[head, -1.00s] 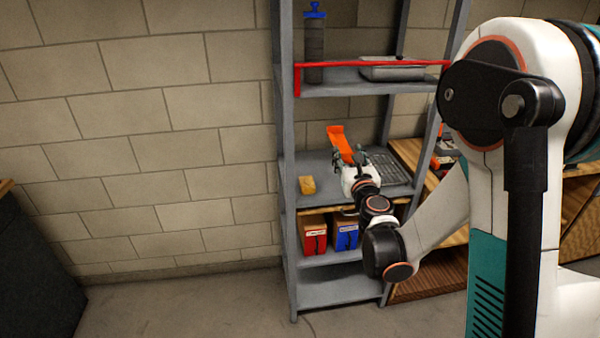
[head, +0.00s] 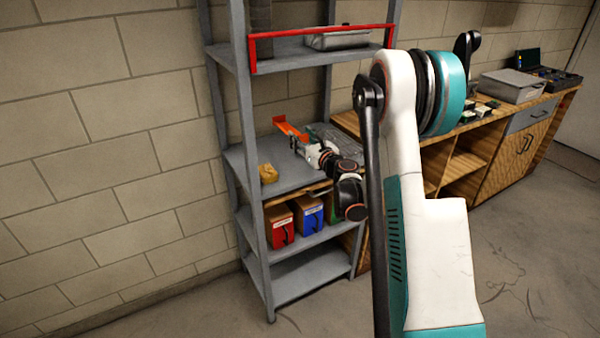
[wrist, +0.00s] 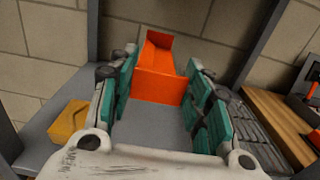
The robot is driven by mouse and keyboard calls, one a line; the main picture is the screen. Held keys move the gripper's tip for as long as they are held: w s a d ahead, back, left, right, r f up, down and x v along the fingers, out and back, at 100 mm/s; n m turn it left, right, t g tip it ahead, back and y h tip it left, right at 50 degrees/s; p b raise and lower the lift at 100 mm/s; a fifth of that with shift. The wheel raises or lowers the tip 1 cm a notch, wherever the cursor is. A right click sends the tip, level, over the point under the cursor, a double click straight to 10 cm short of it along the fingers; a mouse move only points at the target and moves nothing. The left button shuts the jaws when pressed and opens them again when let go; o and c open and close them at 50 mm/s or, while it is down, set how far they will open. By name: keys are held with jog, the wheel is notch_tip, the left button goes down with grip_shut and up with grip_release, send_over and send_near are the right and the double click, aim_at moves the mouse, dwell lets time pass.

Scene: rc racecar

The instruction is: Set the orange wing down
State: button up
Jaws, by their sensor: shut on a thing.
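The orange wing (head: 290,130) is at the middle shelf of the grey rack, toward its back left. In the wrist view the orange wing (wrist: 162,84) sits between the two teal finger pads, its flat near face toward the camera and a longer part reaching back. My gripper (head: 303,141) is shut on it, and its fingers flank the wing in the wrist view (wrist: 162,66). The middle shelf (head: 243,160) lies beneath. I cannot tell whether the wing touches the shelf.
A yellow block (head: 268,173) lies at the shelf's left; a dark ribbed panel (wrist: 245,128) lies right of my gripper. Red (head: 280,225) and blue (head: 308,216) boxes stand below. A red rail (head: 320,30) crosses above. A wooden workbench (head: 470,140) stands right.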

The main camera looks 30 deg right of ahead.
aim_at(302, 176)
notch_tip(302, 176, down, 13)
jog(key=b, duration=0.4)
jog(key=shift+r, duration=0.1)
jog(key=o, duration=1)
jog(key=shift+c, duration=0.2)
